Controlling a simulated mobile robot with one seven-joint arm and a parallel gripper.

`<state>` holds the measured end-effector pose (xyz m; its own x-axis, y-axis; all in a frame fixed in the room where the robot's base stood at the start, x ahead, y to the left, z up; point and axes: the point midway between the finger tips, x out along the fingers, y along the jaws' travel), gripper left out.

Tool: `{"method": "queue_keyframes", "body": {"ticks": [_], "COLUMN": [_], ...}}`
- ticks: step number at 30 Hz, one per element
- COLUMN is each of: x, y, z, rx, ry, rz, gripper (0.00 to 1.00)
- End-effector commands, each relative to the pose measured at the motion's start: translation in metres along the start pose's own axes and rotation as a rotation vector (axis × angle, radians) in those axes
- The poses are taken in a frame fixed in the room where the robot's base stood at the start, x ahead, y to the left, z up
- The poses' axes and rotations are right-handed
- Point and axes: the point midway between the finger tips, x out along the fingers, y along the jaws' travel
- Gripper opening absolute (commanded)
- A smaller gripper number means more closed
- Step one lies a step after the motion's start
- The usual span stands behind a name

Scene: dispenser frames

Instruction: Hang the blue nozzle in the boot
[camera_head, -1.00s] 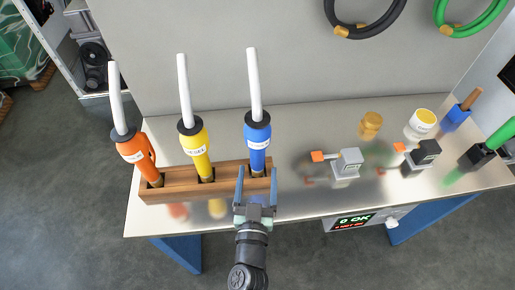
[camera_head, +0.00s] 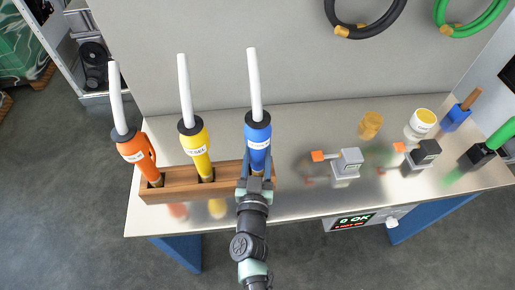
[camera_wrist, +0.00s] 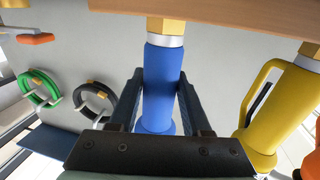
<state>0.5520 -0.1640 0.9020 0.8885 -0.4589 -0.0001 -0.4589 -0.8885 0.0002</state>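The blue nozzle (camera_head: 257,134) stands upright, slightly tilted, in the right end of the wooden rack (camera_head: 226,172), with a white hose rising from its dark collar. My gripper (camera_head: 257,165) is at the nozzle's lower body, its fingers on either side. In the wrist view the blue nozzle (camera_wrist: 160,85) lies between the two dark fingers of my gripper (camera_wrist: 160,85), which look open with narrow gaps beside it. The nozzle's lower end is hidden behind my gripper in the head view. I cannot tell which thing is the boot.
A yellow nozzle (camera_head: 195,140) and an orange nozzle (camera_head: 134,150) stand left in the rack. To the right are two grey devices (camera_head: 347,162) (camera_head: 420,155), a brass piece (camera_head: 371,124), a white-yellow cup (camera_head: 421,122) and a blue block (camera_head: 456,117). Coiled hoses (camera_head: 364,28) hang behind.

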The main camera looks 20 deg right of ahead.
Motion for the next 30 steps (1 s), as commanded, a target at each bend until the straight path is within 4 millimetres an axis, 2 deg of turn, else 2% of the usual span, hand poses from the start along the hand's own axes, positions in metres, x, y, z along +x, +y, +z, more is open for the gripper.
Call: {"method": "queue_keyframes", "body": {"ticks": [1,7,30], "x": [-0.0001,-0.0002,-0.0004], "y": [-0.0001,-0.0001,-0.0001], "z": [0.0000,0.0000,0.0002], "rx": [0.000,0.000,0.000], "ry": [0.000,0.000,0.000], "rz": [0.000,0.000,0.000], "gripper": [0.37,0.01,0.00]}}
